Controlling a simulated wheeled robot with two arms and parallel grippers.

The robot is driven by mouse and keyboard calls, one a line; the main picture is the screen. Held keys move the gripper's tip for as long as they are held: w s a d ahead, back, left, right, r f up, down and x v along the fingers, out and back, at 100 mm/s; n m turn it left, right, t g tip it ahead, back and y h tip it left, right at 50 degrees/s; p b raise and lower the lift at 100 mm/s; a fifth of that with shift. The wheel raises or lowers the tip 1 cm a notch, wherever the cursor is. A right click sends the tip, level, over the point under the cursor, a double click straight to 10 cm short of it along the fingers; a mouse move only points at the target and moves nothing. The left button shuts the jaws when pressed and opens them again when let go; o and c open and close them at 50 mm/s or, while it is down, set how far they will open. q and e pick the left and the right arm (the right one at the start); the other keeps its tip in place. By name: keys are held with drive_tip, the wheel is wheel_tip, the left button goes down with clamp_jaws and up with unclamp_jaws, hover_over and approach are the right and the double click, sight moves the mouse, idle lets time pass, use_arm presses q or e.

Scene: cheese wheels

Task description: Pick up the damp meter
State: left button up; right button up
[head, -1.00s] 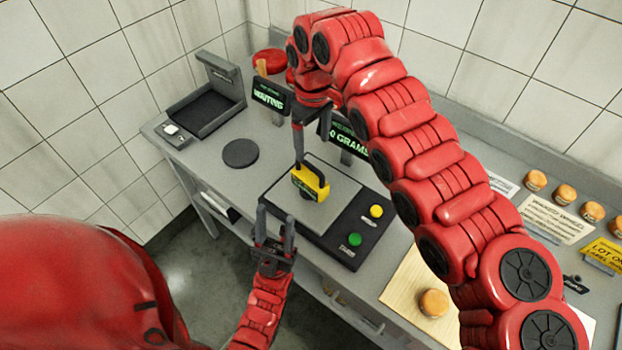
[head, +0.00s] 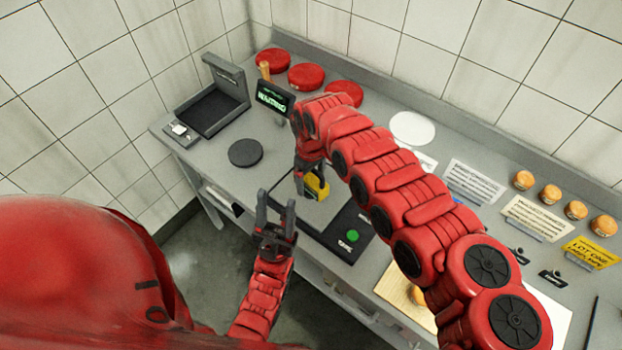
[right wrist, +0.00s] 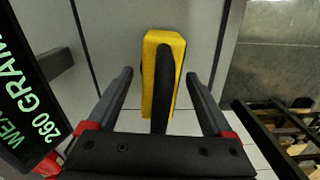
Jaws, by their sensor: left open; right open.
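The damp meter (head: 316,187) is yellow with a black handle and rests on the grey scale plate (head: 283,196). In the right wrist view the meter (right wrist: 150,98) lies between the two fingers of my right gripper (right wrist: 162,88), which is open with a gap on both sides of it. In the head view my right gripper (head: 304,178) is over the plate at the meter, and my right arm hides part of the meter and the scale. My left gripper (head: 275,212) is open and empty, fingers up, at the front edge of the bench.
Red cheese wheels (head: 306,77) stand at the back. Small cheeses (head: 577,210) and cards line the right. The scale readout (right wrist: 32,115) is close beside my right gripper.

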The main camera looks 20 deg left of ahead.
clamp_jaws()
idle(0.4)
drive_tip(key=shift+r, duration=0.1)
